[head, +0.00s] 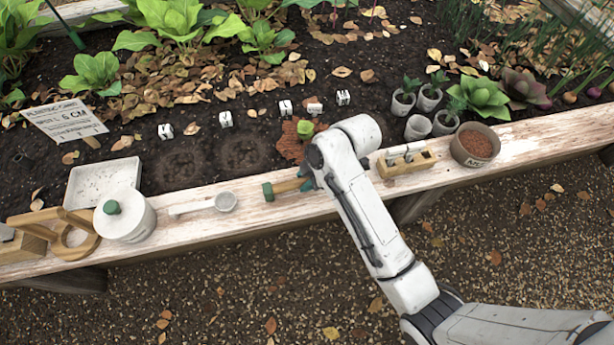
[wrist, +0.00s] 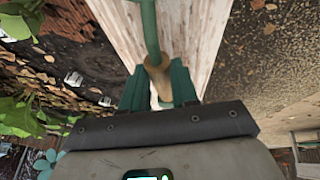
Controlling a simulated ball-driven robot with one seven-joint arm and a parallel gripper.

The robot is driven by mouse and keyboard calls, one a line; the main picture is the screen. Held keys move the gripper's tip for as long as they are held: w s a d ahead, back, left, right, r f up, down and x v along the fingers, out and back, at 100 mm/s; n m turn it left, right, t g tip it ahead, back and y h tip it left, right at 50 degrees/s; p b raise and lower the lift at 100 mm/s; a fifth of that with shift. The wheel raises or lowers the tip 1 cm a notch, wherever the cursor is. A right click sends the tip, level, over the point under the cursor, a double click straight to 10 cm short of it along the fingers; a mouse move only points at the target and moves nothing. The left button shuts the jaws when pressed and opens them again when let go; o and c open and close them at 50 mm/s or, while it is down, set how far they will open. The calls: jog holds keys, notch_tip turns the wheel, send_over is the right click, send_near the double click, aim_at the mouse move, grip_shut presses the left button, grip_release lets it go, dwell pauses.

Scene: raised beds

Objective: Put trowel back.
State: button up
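The trowel, with a wooden handle (head: 287,186) and a green end at its left, is at the wooden plank, partly hidden by my arm. In the wrist view its wooden handle (wrist: 157,76) runs between my fingers, and a green narrow part (wrist: 149,25) extends beyond it over the plank. My gripper (wrist: 158,86) has two green fingers, one on each side of the handle. A pale gap shows beside the handle near the left finger. I cannot tell whether the fingers press on it. In the head view my gripper (head: 306,180) is mostly hidden behind my wrist.
The plank (head: 345,203) also bears a white scoop (head: 225,201), a white lidded pot (head: 124,220), wooden rests (head: 66,235), a slotted wooden block (head: 408,165) and a soil-filled pot (head: 475,146). Small pots, markers and plants stand in the bed behind. Gravel lies in front.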

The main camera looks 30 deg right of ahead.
jog(key=o, duration=0.4)
jog(key=shift+r, duration=0.1)
jog(key=p+v, duration=0.5)
jog(key=v, duration=0.7)
jog(key=s+d+f+m+h, duration=0.1)
jog(key=s+m, duration=0.4)
jog(key=s, duration=0.1)
jog(key=s+d+f+m+g+h, duration=0.1)
jog(key=s+f+m, duration=0.1)
jog(key=s+m, duration=0.3)
jog(key=s+d+f+m+g+h, duration=0.1)
jog(key=s+d+f+m+h, duration=0.1)
jog(key=s+m, duration=0.3)
jog(key=shift+s+f, duration=0.2)
jog(key=shift+s, duration=1.75)
notch_tip(320, 180, up, 23)
jog(key=p, duration=2.2)
jog(key=shift+f, duration=0.2)
